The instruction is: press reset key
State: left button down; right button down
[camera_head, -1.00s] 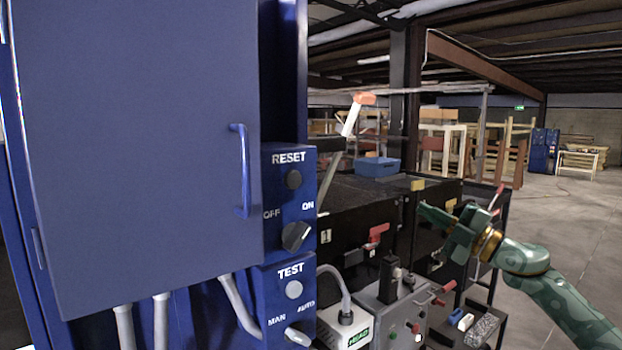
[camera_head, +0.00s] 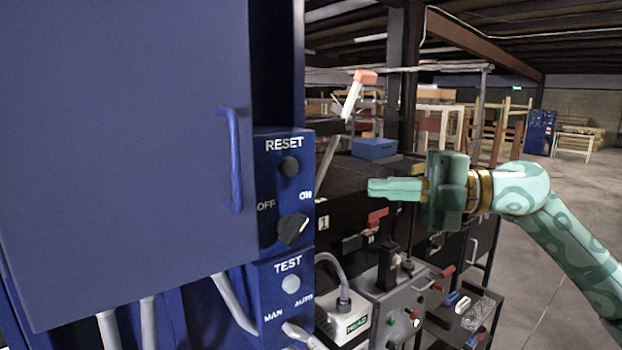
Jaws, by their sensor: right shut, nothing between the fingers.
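The reset key is a round black button (camera_head: 289,167) under the word RESET on the blue control panel (camera_head: 265,180) beside the cabinet door. A black OFF/ON knob (camera_head: 292,229) sits below it. Below that, a grey TEST button (camera_head: 290,284) shows on the same panel. My right gripper (camera_head: 372,188) is green, shut and empty, with its fingers pointing left toward the panel. It is to the right of the reset key and slightly lower in the picture, apart from it. My left gripper is not in view.
The blue cabinet door (camera_head: 120,150) with its handle (camera_head: 234,160) fills the left side. Behind my right gripper is black machinery with a red lever (camera_head: 377,217), a blue box (camera_head: 374,148) and a grey switch box (camera_head: 395,300). Open floor lies at the right.

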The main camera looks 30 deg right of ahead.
aim_at(288, 167)
jog(key=shift+w+d+p+x, duration=0.35)
jog(key=shift+p+x, duration=0.9)
jog(key=shift+x, duration=0.7)
jog(key=shift+w+d+p+x, duration=0.3)
jog(key=shift+p+x, duration=0.95)
jog(key=shift+x, duration=0.7)
jog(key=shift+w+d+p+x, duration=0.2)
jog(key=shift+w+p+x, duration=0.2)
jog(key=shift+p+x, duration=1.2)
jog(key=shift+w+a+b, duration=0.15)
jog(key=shift+a+b, duration=0.1)
jog(key=shift+b, duration=0.1)
